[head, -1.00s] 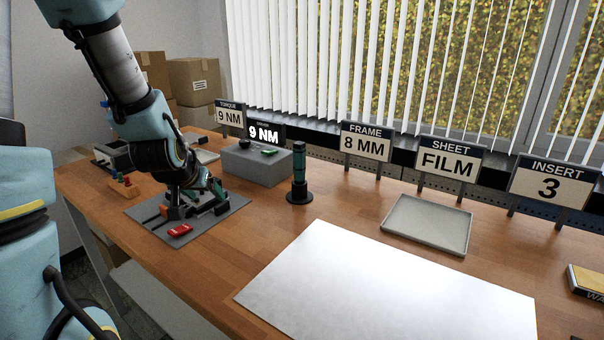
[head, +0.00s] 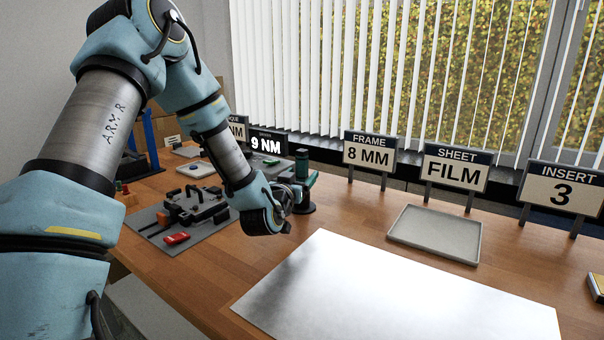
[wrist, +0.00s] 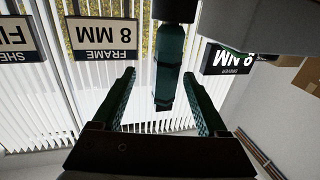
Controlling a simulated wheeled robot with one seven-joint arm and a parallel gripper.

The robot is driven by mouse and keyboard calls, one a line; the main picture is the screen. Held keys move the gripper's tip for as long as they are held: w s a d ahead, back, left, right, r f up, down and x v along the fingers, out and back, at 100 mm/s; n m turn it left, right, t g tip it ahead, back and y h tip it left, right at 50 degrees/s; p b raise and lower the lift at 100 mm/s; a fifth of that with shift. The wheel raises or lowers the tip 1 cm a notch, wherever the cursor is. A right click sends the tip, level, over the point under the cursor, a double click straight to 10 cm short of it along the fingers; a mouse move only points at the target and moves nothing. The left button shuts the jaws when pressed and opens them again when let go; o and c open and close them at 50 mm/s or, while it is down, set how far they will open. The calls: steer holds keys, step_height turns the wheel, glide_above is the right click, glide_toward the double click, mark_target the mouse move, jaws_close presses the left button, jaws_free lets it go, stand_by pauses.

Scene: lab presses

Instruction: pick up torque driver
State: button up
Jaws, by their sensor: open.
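The torque driver (head: 302,160) is a dark teal upright cylinder in a black round stand (head: 305,208) on the wooden bench. In the head view my gripper (head: 308,184) is at the driver and covers its middle. In the wrist view, which is upside down, the driver (wrist: 165,92) shows between the two teal fingers of my gripper (wrist: 160,74). There is a gap on each side, and neither finger appears to touch it. The gripper is open and empty. How deep the driver sits between the fingers is hard to tell.
A grey box with a 9 NM sign (head: 266,143) stands behind and left. A grey mat (head: 160,232) with a black fixture and red piece (head: 177,238) lies left. A white sheet (head: 400,300) and grey tray (head: 436,236) lie right. Signs line the back edge.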

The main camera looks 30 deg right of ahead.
steer(key=shift+w+a+p+x, duration=0.15)
steer(key=shift+p+x, duration=0.55)
steer(key=shift+x, duration=0.95)
steer(key=shift+w+a+p+x, duration=0.15)
steer(key=shift+p+x, duration=0.5)
steer(key=shift+x, duration=1)
steer(key=shift+f, duration=0.2)
jaws_close()
